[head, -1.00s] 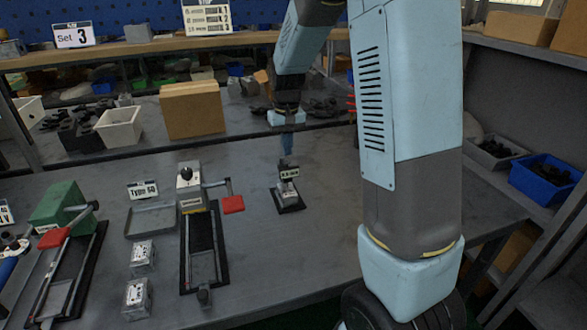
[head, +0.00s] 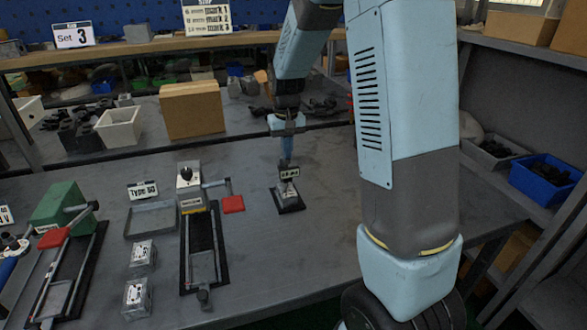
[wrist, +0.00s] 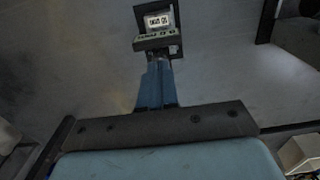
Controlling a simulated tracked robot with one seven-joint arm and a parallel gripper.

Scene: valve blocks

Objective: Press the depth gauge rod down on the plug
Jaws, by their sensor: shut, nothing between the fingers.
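The depth gauge (head: 289,174) stands upright on a dark base plate (head: 291,207) on the grey table, with a small label or readout at its top. It also shows at the top of the wrist view (wrist: 157,40). My gripper (head: 288,164) points down right above the gauge, its blue fingers shut and empty. In the wrist view the closed fingers (wrist: 158,62) reach to the near edge of the gauge top. I cannot tell whether they touch the rod. The rod and the plug are not clearly seen; the fingers and gauge body cover that spot.
Left of the gauge is a fixture with a red-handled lever (head: 233,204) and a dark rail. Farther left are a grey tray (head: 152,220), two small blocks (head: 139,297) and a green fixture (head: 60,206). The table right of the gauge is clear.

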